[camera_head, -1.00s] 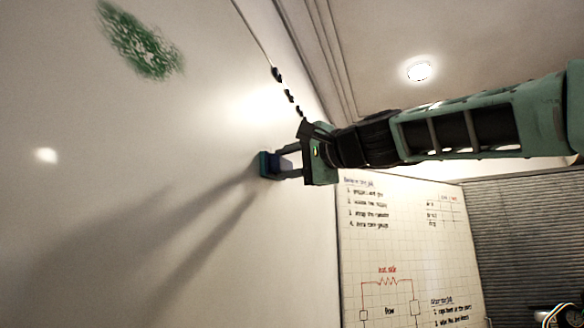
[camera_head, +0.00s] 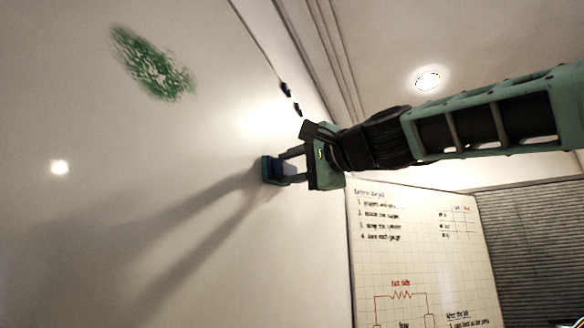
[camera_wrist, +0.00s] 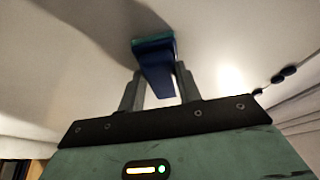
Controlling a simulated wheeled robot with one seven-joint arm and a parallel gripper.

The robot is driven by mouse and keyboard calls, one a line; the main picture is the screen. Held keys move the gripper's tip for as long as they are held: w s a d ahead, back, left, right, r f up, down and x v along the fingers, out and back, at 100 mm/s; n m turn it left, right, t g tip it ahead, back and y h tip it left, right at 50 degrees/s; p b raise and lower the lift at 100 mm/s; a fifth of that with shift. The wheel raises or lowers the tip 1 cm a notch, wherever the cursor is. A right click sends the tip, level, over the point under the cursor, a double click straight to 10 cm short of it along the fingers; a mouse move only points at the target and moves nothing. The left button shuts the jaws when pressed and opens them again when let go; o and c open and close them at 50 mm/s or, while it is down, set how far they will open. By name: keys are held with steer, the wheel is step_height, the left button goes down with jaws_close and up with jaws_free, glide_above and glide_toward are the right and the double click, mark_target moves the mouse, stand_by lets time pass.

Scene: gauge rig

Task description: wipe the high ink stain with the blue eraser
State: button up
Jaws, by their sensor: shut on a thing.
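A green ink stain (camera_head: 152,64) is on the white board (camera_head: 110,190) at the upper left of the head view. The blue eraser (camera_head: 272,171) has a teal pad on its board side. My gripper (camera_head: 290,164) is shut on the eraser. The pad is at or very near the board, to the right of and below the stain; I cannot tell if it touches. In the wrist view the eraser (camera_wrist: 157,65) sits between the fingers (camera_wrist: 156,90), pad toward the board. The stain does not show in the wrist view.
Black knobs (camera_head: 290,97) run along the board's upper edge, close to my gripper. A second board (camera_head: 410,245) with writing and a red diagram stands at the right. A ceiling lamp (camera_head: 427,79) is above. The board between eraser and stain is clear.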

steer(key=w+d, duration=0.2)
steer(key=w, duration=0.5)
steer(key=shift+d+f, duration=0.15)
steer(key=shift+d, duration=0.1)
steer(key=shift+s+a, duration=0.1)
steer(key=shift+s, duration=0.1)
steer(key=shift+s+a, duration=0.45)
steer(key=shift+s, duration=0.7)
steer(key=shift+s+a, duration=0.4)
steer(key=shift+s, duration=0.8)
steer(key=shift+s+a, duration=0.45)
steer(key=shift+s, duration=0.7)
steer(key=shift+b, duration=0.35)
steer(key=shift+s+d+f+b, duration=0.1)
steer(key=shift+s+d+b, duration=0.1)
steer(key=shift+d+b, duration=0.35)
steer(key=shift+s+d+b, duration=0.25)
steer(key=shift+d+b, duration=0.15)
steer(key=shift+d, duration=0.35)
steer(key=shift+s+d+b, duration=0.25)
steer(key=shift+d+b, duration=0.15)
steer(key=shift+d, duration=0.35)
steer(key=shift+s+d+b, duration=0.25)
steer(key=shift+d+b, duration=0.15)
steer(key=shift+d, duration=0.35)
steer(key=shift+d, duration=0.1)
